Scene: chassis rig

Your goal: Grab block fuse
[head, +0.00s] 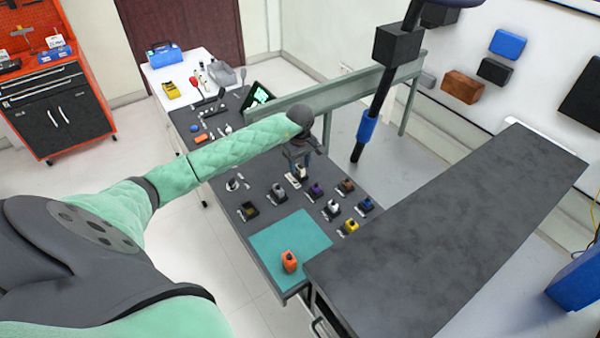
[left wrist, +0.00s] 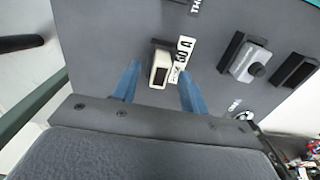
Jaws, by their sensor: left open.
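A small cream-white block (left wrist: 160,68) sits in a dark holder on the grey bench, with a white label beside it. In the left wrist view my left gripper (left wrist: 158,72) is open, with one blue finger to either side of the block and no visible grip. In the head view my left gripper (head: 298,160) is over the bench, just above the white block (head: 301,174). My right gripper is not in view.
Other blocks stand in holders nearby, including a grey one (head: 279,191), a purple one (head: 316,190) and a yellow one (head: 351,226). A dark raised surface (head: 460,230) lies to the right.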

